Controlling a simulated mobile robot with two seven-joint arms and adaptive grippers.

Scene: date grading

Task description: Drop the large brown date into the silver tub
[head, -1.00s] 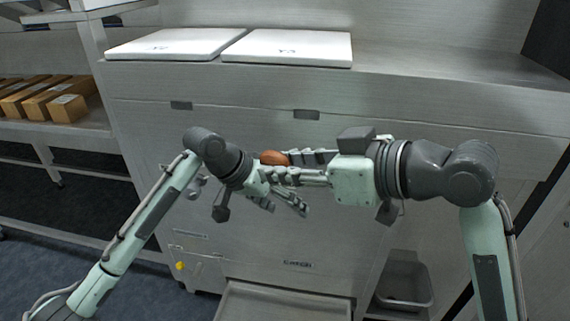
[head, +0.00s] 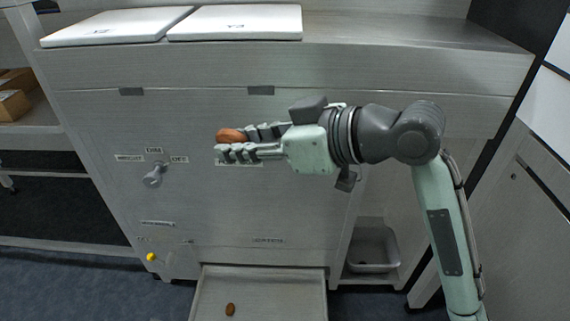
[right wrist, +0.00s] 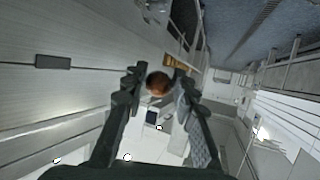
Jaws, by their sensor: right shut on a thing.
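My right gripper (head: 234,143) is shut on the large brown date (head: 229,135), held at the fingertips in front of the machine's face. In the right wrist view the date (right wrist: 158,84) sits between the two fingertips (right wrist: 158,80). A silver-grey tub (head: 385,265) stands in an open bay at the machine's lower right, below and to the right of the held date. A small dark thing lies in the tub, too small to name. My left gripper is out of view.
A pulled-out tray (head: 290,295) at the machine's foot holds another brown date (head: 230,309). A knob (head: 154,176) and a yellow button (head: 151,257) are on the machine's face. Two white boards (head: 235,22) lie on top. Cardboard boxes (head: 14,105) stand on a shelf at left.

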